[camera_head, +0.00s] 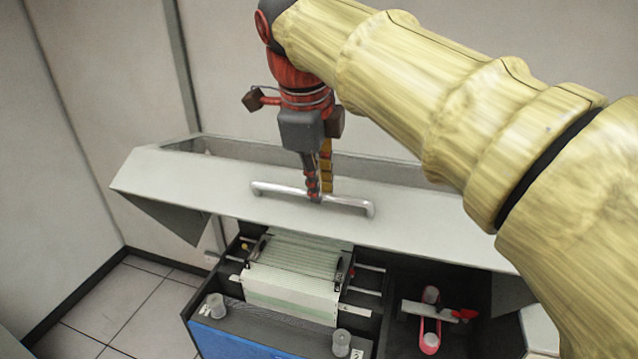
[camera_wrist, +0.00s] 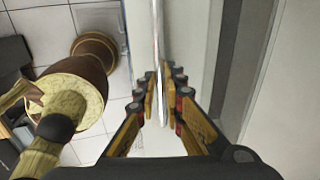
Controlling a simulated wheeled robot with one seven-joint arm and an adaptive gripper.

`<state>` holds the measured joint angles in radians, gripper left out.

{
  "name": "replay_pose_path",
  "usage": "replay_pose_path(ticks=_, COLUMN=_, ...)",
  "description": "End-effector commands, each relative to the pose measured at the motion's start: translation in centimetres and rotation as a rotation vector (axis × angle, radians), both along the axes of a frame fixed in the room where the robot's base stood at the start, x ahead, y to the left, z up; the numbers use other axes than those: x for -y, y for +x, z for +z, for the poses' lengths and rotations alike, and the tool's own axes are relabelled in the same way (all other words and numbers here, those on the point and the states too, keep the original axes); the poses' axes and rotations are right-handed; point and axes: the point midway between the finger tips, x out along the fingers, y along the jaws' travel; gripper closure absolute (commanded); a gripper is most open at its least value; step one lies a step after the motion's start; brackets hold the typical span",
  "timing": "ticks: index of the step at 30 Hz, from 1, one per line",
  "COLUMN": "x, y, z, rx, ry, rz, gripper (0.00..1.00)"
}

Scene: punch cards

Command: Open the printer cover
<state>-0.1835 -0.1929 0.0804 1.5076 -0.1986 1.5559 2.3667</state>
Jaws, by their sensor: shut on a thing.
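The printer cover (camera_head: 180,185) is a long pale grey lid, raised and tilted above the printer body, so the inside shows below it. A silver bar handle (camera_head: 345,203) is fixed to its face. My gripper (camera_head: 317,193) reaches down from above and is shut on the handle near its middle. In the wrist view, the handle (camera_wrist: 157,45) runs between the fingers of my gripper (camera_wrist: 163,90), with the pale cover (camera_wrist: 190,40) behind it. The printer's inside (camera_head: 290,285) shows a stack of striped paper between dark side parts.
Two grey knobs (camera_head: 342,343) stand at the printer's front, above a blue panel (camera_head: 225,343). A red and pink mechanism (camera_head: 430,325) sits in the right bay. Walls (camera_head: 90,100) stand close behind and to the left. Tiled floor (camera_head: 95,305) is clear at lower left.

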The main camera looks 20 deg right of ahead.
Motion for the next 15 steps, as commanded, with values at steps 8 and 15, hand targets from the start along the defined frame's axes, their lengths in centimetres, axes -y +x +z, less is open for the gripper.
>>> replay_pose_path(ticks=8, x=-0.01, y=0.0, z=0.05, rx=0.0, ry=0.0, rz=0.0, gripper=0.89)
replay_pose_path(ticks=15, x=-0.01, y=0.0, z=0.04, rx=0.0, ry=0.0, rz=0.0, gripper=0.76)
